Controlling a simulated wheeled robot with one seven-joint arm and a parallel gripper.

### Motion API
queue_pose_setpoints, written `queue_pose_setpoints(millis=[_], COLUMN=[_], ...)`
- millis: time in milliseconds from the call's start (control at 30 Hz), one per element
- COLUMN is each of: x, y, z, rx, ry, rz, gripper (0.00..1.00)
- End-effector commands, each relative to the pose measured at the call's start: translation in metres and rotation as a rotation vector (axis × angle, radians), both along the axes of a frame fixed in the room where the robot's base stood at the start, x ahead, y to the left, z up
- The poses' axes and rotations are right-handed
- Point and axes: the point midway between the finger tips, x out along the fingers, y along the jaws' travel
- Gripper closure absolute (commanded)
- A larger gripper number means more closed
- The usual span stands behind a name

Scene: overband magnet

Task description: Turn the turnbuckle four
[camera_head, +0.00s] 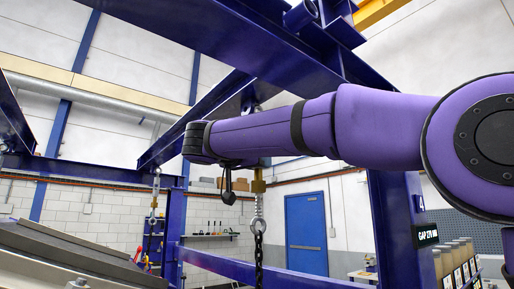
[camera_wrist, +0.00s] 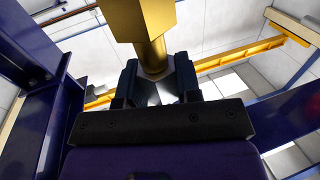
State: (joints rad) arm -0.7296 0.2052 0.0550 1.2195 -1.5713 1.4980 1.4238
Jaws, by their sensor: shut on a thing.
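In the wrist view a brass-coloured turnbuckle (camera_wrist: 152,45), with a square block above a round shank, stands between the dark fingers of my gripper (camera_wrist: 157,88). The fingers are shut on its lower part. In the head view my purple arm reaches left across the frame, and its gripper end cannot be made out. A brass turnbuckle body (camera_head: 258,186) hangs below the arm with a chain (camera_head: 259,240) under it; its upper part is partly hidden by the arm. I cannot tell whether this is the held one. Another hanger with a brass piece (camera_head: 156,182) hangs farther left.
Blue steel beams (camera_head: 235,38) run overhead, and a blue post (camera_head: 398,225) stands at right close to my arm. A small display (camera_head: 427,234) reads "GAP" with a figure too small to trust. A belt-like surface (camera_head: 75,255) lies lower left. A blue door (camera_head: 306,232) is behind.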

Motion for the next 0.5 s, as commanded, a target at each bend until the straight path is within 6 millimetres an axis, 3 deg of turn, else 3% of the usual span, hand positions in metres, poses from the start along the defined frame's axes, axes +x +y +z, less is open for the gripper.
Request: queue_pose_setpoints(millis=[167, 200, 300, 500], x=[0.0009, -0.0003, -0.0002, 0.0], y=[0.0009, -0.0004, -0.0005, -0.0001], z=[0.0003, 0.0013, 0.001, 0.0005], rx=[0.0, 0.001, 0.0, 0.0], ry=[-0.001, -0.002, -0.001, 0.0], rz=[-0.143, -0.136, -0.134, -0.133], gripper=[1.0, 0.59, 0.38, 0.38])
